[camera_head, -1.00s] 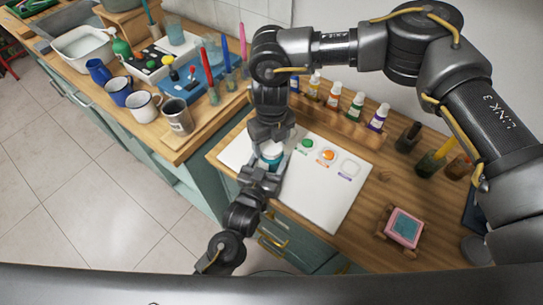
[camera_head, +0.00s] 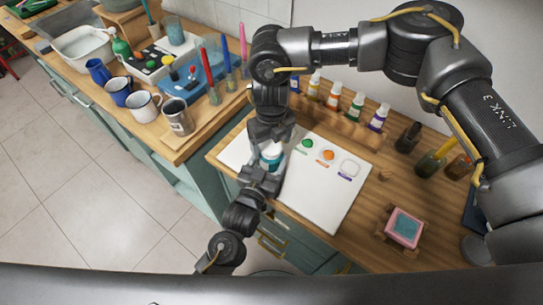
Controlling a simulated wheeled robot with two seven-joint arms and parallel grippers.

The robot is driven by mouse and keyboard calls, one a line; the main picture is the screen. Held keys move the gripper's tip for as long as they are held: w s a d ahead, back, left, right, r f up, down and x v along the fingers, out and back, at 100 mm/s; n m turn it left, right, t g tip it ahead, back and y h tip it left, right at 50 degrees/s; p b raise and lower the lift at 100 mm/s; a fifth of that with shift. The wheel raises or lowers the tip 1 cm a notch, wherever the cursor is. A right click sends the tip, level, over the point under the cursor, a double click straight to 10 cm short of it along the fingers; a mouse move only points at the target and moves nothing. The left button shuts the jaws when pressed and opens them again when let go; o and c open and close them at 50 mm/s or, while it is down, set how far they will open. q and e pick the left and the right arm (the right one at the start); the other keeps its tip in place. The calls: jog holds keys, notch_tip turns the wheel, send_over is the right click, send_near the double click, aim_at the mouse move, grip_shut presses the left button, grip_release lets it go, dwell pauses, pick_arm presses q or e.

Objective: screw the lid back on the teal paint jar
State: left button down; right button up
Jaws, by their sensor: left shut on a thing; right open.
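The teal paint jar (camera_head: 271,158) stands upright on the left part of the white sheet (camera_head: 322,210), small in the view, with teal and whitish parts showing. My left gripper (camera_head: 265,170) is shut on the jar from the near side. My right gripper (camera_head: 271,142) points down right over the jar's top, with its jaws open. The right gripper hides the jar's top, so I cannot tell how the lid sits on it.
A wooden rack with several paint bottles (camera_head: 334,96) stands behind the sheet. Dark jars (camera_head: 408,137) and a pink-framed block (camera_head: 404,227) are to the right. Mugs (camera_head: 143,105) and a blue tray (camera_head: 190,85) stand on the left counter.

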notch_tip(320, 180, up, 12)
dwell(0.5)
pick_arm(q)
jog(key=shift+c, duration=1.3)
grip_release()
jog(key=b+v, duration=0.2)
jog(key=v, duration=0.8)
jog(key=shift+s+a, duration=0.15)
jog(key=shift+s, duration=0.25)
pick_arm(e)
notch_tip(320, 180, down, 3)
jog(key=shift+r, duration=0.2)
